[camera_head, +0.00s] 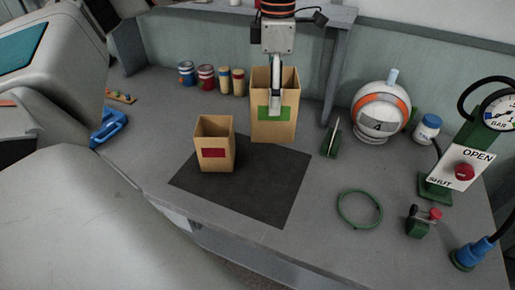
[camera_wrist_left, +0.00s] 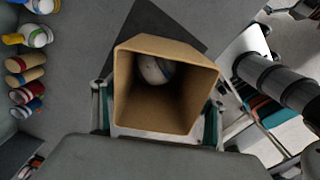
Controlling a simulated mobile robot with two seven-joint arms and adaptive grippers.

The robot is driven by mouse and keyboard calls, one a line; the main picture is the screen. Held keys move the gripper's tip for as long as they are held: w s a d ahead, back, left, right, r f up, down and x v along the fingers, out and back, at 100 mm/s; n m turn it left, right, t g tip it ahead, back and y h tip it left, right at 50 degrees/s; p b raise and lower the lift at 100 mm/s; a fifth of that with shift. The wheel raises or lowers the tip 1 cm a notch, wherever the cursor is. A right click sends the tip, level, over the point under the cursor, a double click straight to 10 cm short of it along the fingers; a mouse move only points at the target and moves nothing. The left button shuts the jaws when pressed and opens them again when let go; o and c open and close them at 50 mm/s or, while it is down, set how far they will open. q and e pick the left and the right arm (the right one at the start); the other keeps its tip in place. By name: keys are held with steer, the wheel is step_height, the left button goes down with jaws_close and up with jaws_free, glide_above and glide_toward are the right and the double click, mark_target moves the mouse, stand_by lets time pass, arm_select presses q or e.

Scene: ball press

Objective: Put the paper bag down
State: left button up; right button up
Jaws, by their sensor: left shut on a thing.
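The taller tan paper bag with a green label (camera_head: 288,128) stands upright at the back edge of the dark mat in the head view. My left gripper (camera_head: 276,106) points down at it, with one finger across its front face. In the left wrist view, the open bag (camera_wrist_left: 130,95) sits between the two fingers, and a whitish rounded thing (camera_wrist_left: 152,70) lies inside. The gripper is shut on this bag. Whether the bag's bottom touches the table cannot be told. A smaller bag with a red label (camera_head: 214,166) stands on the mat to the left. My right gripper is not in view.
The dark mat (camera_head: 255,190) has free room in front. Several small cans (camera_head: 206,78) line the back. To the right are a green holder (camera_head: 331,140), an orange-white ball-shaped vessel (camera_head: 380,112), a green ring (camera_head: 342,212) and a gauge stand (camera_head: 452,165).

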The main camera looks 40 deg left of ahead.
arm_select(q)
step_height(320, 180, down, 19)
steer(key=b, duration=0.1)
steer(key=shift+f, duration=0.2)
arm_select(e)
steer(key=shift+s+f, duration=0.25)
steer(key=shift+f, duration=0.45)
arm_select(q)
steer(key=shift+s, duration=0.1)
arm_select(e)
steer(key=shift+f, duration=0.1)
arm_select(q)
steer(key=o, duration=1.4)
steer(key=shift+f, duration=0.1)
steer(key=shift+c, duration=0.2)
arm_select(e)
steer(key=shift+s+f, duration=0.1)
arm_select(q)
step_height(320, 180, up, 12)
steer(key=shift+r, duration=0.15)
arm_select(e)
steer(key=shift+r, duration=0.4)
